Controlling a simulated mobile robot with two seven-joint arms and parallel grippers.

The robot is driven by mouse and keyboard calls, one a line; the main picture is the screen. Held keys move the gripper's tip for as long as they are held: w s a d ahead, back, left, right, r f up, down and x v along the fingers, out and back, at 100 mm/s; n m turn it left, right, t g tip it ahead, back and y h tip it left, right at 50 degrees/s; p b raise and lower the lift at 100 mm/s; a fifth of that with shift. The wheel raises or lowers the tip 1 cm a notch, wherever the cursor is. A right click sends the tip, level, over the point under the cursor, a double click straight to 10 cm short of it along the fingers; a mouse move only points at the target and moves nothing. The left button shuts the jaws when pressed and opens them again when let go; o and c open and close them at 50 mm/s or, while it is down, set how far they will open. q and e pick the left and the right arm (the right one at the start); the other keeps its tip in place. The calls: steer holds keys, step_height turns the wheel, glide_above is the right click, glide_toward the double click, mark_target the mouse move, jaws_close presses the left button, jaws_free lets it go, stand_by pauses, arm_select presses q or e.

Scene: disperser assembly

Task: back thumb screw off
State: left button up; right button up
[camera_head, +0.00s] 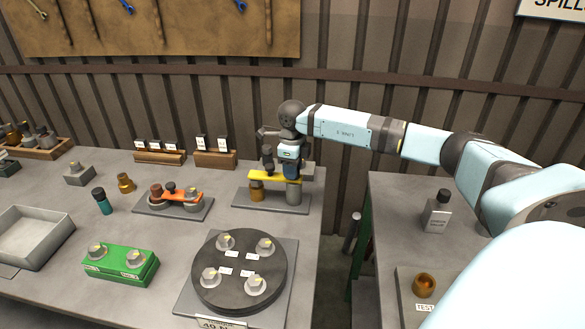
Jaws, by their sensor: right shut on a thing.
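My right gripper (290,169) reaches in from the right and points down at the yellow bar (262,176) of a stand on the left table. It is shut at the bar's right end, above a thick grey post (293,192). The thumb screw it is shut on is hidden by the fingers. A dark knob (267,154) stands up from the bar just left of the gripper. A brass cup (257,191) sits under the bar's left part. The stand's grey base plate (270,206) lies flat on the table. My left gripper is out of view.
An orange-bar stand (182,196) is left of the yellow one. A round dark plate (240,274) with several knobs and a green block (120,264) are in front. Small racks (215,159) stand behind. A gap separates the right table, holding a grey bottle (436,215).

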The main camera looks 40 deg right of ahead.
steer(key=o, duration=0.9)
steer(key=shift+r, duration=0.15)
step_height(320, 180, up, 14)
steer(key=shift+f, duration=0.15)
steer(key=shift+f, duration=0.1)
